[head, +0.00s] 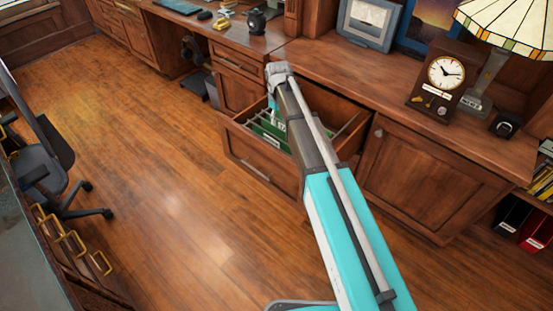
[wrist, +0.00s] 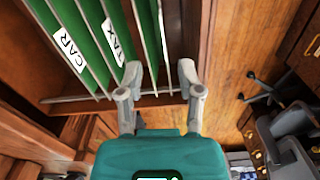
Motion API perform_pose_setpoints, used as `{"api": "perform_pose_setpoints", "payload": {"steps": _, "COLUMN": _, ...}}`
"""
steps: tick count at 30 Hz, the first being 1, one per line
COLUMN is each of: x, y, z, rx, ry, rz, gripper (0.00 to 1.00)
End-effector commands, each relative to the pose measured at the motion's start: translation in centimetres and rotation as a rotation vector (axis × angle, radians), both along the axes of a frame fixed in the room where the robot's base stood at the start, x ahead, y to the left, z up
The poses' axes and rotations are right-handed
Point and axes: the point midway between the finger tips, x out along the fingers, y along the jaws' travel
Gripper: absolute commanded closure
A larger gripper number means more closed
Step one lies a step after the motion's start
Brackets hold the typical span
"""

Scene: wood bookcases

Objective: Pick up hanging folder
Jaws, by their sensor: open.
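Green hanging folders (head: 272,135) hang in the open drawer (head: 255,168) in the head view. In the wrist view they stand at the upper left, with white tabs reading CAR on one folder (wrist: 83,42) and TAX on another (wrist: 112,32). My gripper (wrist: 160,72) is open and empty, at the end of the folder row beside the drawer's wooden wall (wrist: 197,30). Its left fingertip is close to the folders' edges; I cannot tell whether it touches. In the head view my arm hides part of the drawer and the fingertips are hard to make out.
The desk top (head: 330,68) overhangs behind the drawer, with a clock (head: 441,80), a lamp (head: 510,30) and a picture frame (head: 368,22) on it. A closed cabinet door (head: 425,180) is to the right. The wooden floor (head: 160,150) on the left is clear up to an office chair (head: 50,150).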

Motion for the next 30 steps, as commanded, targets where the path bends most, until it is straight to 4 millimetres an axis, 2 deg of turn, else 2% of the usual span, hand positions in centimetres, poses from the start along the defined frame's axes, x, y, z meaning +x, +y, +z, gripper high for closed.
{"api": "perform_pose_setpoints", "payload": {"steps": 1, "x": 1.2, "y": 1.3, "z": -0.9, "rx": 0.000, "ry": 0.000, "rz": 0.032, "gripper": 0.53}}
{"api": "perform_pose_setpoints", "payload": {"steps": 6, "x": 2.1, "y": 3.0, "z": -1.4, "rx": 0.000, "ry": 0.000, "rz": 0.088, "gripper": 0.53}}
{"api": "perform_pose_setpoints", "payload": {"steps": 20, "x": 2.1, "y": 3.0, "z": -1.5, "rx": 0.000, "ry": 0.000, "rz": 0.092, "gripper": 0.53}}
{"api": "perform_pose_setpoints", "payload": {"steps": 30, "x": 2.1, "y": 2.9, "z": -3.7, "rx": 0.000, "ry": 0.000, "rz": 0.090, "gripper": 0.53}}
